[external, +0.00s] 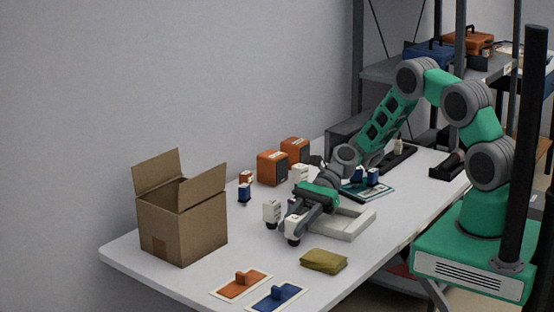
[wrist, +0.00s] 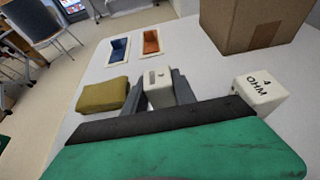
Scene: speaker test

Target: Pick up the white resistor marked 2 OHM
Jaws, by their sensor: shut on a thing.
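My gripper (wrist: 158,92) is shut on a white resistor block (wrist: 158,88), with one dark finger on each side of it. The small mark on this block is too small to read. In the external view my gripper (external: 292,228) is low over the table, and the held block (external: 293,226) shows at its tip. I cannot tell whether the block touches the table. A second white block marked 4 OHM (wrist: 262,92) is just right of my gripper in the wrist view. It also shows beside the gripper in the external view (external: 272,212).
An open cardboard box (external: 182,225) stands at the table's left. A folded olive cloth (external: 324,261), an orange plate (external: 240,284) and a blue plate (external: 276,298) lie at the front. A pale tray (external: 350,224) is under my arm. Orange speakers (external: 272,168) stand behind.

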